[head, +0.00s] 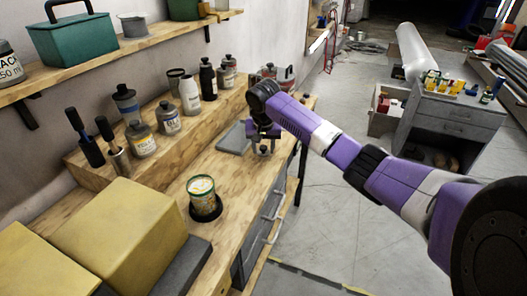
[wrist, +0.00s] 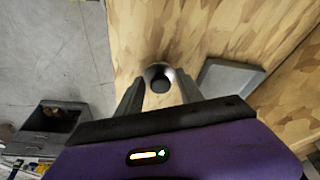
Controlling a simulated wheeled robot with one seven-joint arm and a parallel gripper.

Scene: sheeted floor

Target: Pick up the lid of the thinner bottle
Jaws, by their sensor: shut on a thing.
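My gripper (head: 264,150) is over the far part of the workbench, pointing down. In the wrist view its two grey fingers (wrist: 160,86) are shut on a small round thing with a dark middle and a paler rim, which I take to be the lid (wrist: 160,84) of the thinner bottle. The fingers hide part of its sides, and I cannot tell whether it touches the bench. In the head view it is too small to make out clearly. Several bottles stand on the raised wooden step, among them a white bottle (head: 189,96) and a black bottle (head: 208,82); I cannot read which is thinner.
A flat grey thing (head: 234,138) lies on the bench beside my gripper, also in the wrist view (wrist: 225,78). An open-looking can (head: 201,190) stands on a dark round base nearer. Yellow boxes (head: 120,232) fill the near left. Grey drawers (head: 446,120) stand across the floor.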

